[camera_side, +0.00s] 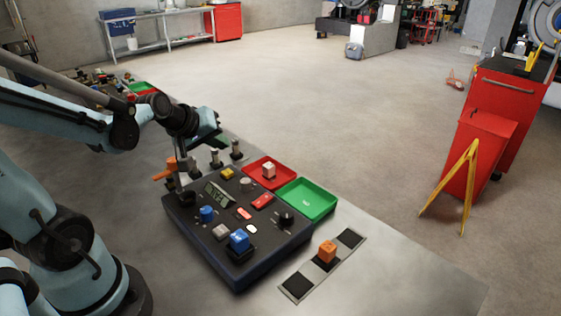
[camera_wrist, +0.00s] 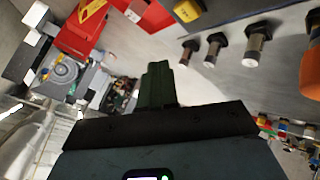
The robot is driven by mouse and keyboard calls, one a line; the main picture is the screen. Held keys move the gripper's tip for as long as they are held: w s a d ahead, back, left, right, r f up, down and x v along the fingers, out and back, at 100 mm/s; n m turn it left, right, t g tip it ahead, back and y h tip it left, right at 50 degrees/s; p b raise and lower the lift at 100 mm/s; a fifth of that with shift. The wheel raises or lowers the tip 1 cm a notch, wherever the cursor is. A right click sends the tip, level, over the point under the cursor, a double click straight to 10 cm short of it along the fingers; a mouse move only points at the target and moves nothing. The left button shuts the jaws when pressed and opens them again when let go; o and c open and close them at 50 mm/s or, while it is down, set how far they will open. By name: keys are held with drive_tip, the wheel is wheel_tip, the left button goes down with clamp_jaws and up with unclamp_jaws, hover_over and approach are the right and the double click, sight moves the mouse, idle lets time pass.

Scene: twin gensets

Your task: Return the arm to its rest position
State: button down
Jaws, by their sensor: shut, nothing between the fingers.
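My gripper (camera_side: 219,141) is up at the end of my arm, above the far-left part of the dark control panel (camera_side: 207,245) and close to the metal posts. In the wrist view its dark green fingers (camera_wrist: 157,68) are together, with nothing between them. My arm reaches in from the left of the side view. Its wrist hides a little of the panel's far-left side.
The panel carries blue, yellow and red controls. Metal posts (camera_side: 236,150) stand behind it. A red tray (camera_side: 258,181) holds a pale block; a green tray (camera_side: 322,204) is beside it. An orange cube (camera_side: 327,250) sits on a marked strip. A red cabinet (camera_side: 480,150) stands right.

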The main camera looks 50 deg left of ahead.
drive_tip(key=s+d+r+m+g+h, duration=0.1)
drive_tip(key=s+d+m, duration=0.2)
drive_tip(key=d+m, duration=0.2)
drive_tip(key=s+d+m+g, duration=0.1)
drive_tip(key=s+d+m, duration=0.2)
drive_tip(key=d+m, duration=0.3)
drive_tip(key=shift+d+r+h, duration=0.35)
drive_tip(key=shift+d+h, duration=0.05)
drive_tip(key=shift+d, duration=0.85)
